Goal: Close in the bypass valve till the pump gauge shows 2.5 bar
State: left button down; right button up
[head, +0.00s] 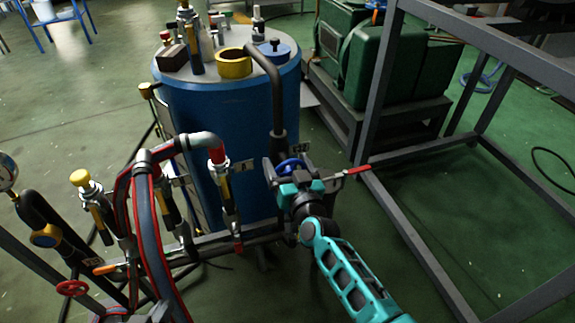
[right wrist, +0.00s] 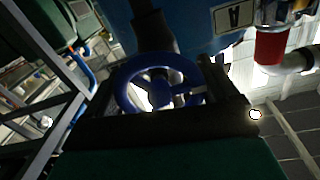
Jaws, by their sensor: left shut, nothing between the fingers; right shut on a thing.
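My right gripper (head: 289,171) comes in from the lower right and is shut on a blue valve handwheel (head: 291,164) beside the blue tank. In the right wrist view the blue handwheel (right wrist: 122,92) sits between the two dark fingers, its ring partly hidden by the gripper body. I cannot read a label naming this valve as the bypass. A round gauge (head: 8,170) is cut off at the left edge, and its reading is too small to tell. My left gripper is not in view.
A blue tank (head: 235,130) stands behind the valve, with bottles and a yellow ring on top. A red handwheel (head: 72,287), hoses and pipes crowd the left. A grey frame (head: 420,235) bounds the right; a red-handled lever (head: 347,173) is close to my right gripper.

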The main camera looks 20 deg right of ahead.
jog(key=shift+m, duration=1.2)
jog(key=o, duration=0.8)
jog(key=shift+s+p, duration=0.1)
jog(key=shift+p, duration=0.2)
jog(key=s+p, duration=0.2)
jog(key=s, duration=1)
jog(key=shift+s+d+p, duration=0.2)
jog(key=shift+s+p, duration=0.15)
jog(key=shift+s, duration=0.05)
